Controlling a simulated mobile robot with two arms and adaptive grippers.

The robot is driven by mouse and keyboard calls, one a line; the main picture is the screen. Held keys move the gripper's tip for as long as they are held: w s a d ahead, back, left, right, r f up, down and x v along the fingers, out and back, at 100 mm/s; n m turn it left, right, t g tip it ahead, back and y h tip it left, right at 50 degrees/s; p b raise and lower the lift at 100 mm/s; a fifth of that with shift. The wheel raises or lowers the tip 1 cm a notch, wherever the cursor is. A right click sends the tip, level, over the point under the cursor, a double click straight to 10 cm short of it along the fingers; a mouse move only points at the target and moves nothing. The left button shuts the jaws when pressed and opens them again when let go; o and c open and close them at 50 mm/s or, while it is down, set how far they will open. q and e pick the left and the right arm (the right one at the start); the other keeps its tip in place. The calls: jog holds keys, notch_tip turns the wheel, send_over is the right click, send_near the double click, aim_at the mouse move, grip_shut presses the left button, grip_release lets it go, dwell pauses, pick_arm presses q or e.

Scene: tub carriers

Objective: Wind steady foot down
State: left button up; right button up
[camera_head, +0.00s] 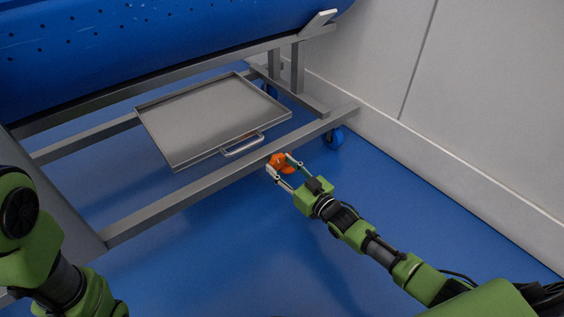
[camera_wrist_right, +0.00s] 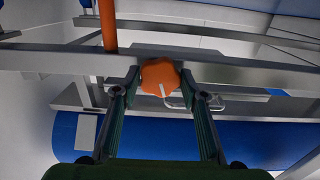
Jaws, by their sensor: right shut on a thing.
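The orange lobed knob (camera_head: 278,160) of the steady foot sits at the near lower rail of the tub carrier, close to its right end. My right gripper (camera_head: 279,172) is at the knob, with a finger on either side. In the right wrist view the knob (camera_wrist_right: 160,76) with its pale pointer mark lies between the fingertips of my right gripper (camera_wrist_right: 168,82), which is shut on it. An orange post (camera_wrist_right: 109,26) shows beside the knob there; its end is out of the picture. My left gripper is out of view; only part of that arm shows.
The grey carrier frame (camera_head: 195,196) stands on blue floor below a blue tub (camera_head: 130,45). A metal tray (camera_head: 205,115) with a handle (camera_head: 243,145) lies behind the near rail. A blue caster (camera_head: 334,137) is near the white wall (camera_head: 480,110). The floor in front is clear.

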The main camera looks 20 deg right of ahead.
jog(key=n+p, duration=0.2)
jog(key=n, duration=0.2)
jog(key=shift+r+n, duration=0.1)
jog(key=shift+n, duration=0.3)
jog(key=n+p, duration=0.1)
jog(key=n, duration=0.3)
jog(key=shift+p, duration=0.35)
jog(key=n, duration=0.4)
jog(key=shift+n, duration=1.6)
jog(key=o, duration=1.1)
